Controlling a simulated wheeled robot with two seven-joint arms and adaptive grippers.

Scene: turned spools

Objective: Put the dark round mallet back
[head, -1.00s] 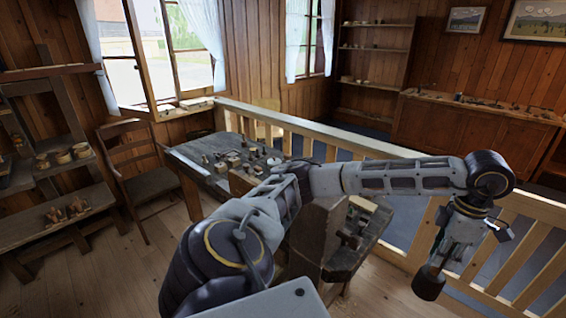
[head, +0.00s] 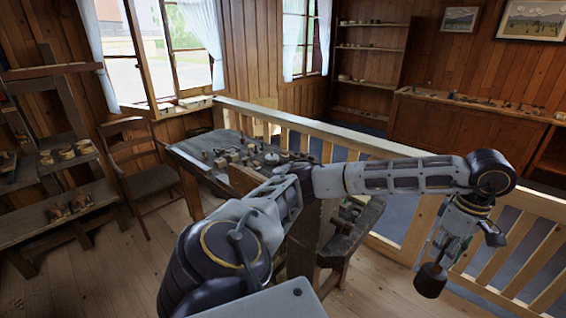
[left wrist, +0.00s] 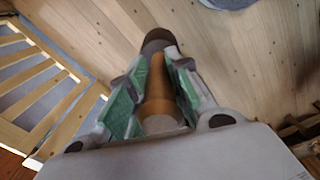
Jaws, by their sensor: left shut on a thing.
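The dark round mallet (head: 431,280) hangs head down from my left gripper (head: 440,256) at the right of the head view. In the left wrist view, the gripper's green-padded fingers (left wrist: 156,90) are shut around the mallet's brown wooden handle (left wrist: 159,112). The mallet's dark head (left wrist: 158,40) points away from the palm, over the plank floor. The mallet is in the air and touches nothing else that I can see. My right gripper is in neither view.
A wooden railing (head: 520,205) runs behind the left gripper. A dark workbench (head: 195,155) with small turned pieces stands mid-view, partly hidden by my arm. A chair (head: 150,180) and shelves (head: 60,205) stand at left. A long cabinet (head: 440,130) lies beyond the railing. Floor at lower left is clear.

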